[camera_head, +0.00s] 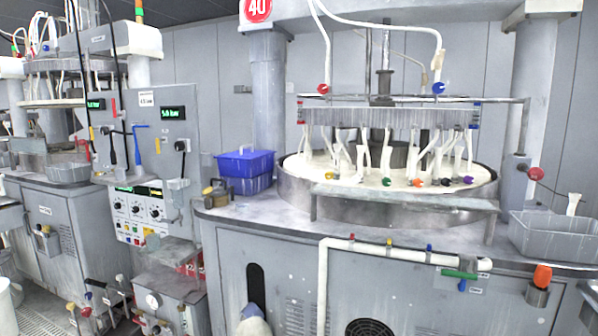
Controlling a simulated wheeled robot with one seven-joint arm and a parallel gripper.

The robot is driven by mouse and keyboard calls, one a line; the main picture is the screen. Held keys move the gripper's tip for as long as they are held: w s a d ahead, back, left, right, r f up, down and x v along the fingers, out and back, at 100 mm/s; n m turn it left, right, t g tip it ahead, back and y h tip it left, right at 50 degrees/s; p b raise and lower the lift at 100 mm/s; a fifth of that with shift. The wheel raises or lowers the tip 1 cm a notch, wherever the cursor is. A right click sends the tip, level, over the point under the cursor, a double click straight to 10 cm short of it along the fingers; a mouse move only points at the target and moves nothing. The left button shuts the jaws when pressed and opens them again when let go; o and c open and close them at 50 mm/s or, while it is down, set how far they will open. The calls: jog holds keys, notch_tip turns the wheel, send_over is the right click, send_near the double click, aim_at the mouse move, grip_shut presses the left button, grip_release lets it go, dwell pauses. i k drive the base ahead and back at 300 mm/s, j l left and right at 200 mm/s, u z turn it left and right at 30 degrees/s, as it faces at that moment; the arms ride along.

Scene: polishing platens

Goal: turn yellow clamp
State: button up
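Several small yellow parts are in view, and I cannot tell for sure which is the yellow clamp. One yellow part (446,182) sits at the foot of a white hose on the round white platen (400,198). A small yellow fitting (389,242) stands on the white pipe along the cabinet front, between a red fitting (351,237) and a blue fitting (429,247). My gripper is not in view. A rounded pale shape (252,322) at the bottom edge is cut off, and I cannot tell what it is.
A blue bin (245,163) stands on the worktop left of the platen. A grey tray (555,235) sits at the right. A green-handled part (460,273) and an orange knob (542,276) stick out in front. A control panel (145,150) stands at left.

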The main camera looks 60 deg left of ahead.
aim_at(328, 176)
jog(key=i+u, duration=0.2)
jog(key=u, duration=0.25)
jog(key=i+u, duration=0.2)
jog(key=u, duration=0.25)
jog(key=i+l+u, duration=0.15)
jog(key=u, duration=0.25)
jog(key=i+l+u, duration=0.15)
jog(key=u, duration=0.3)
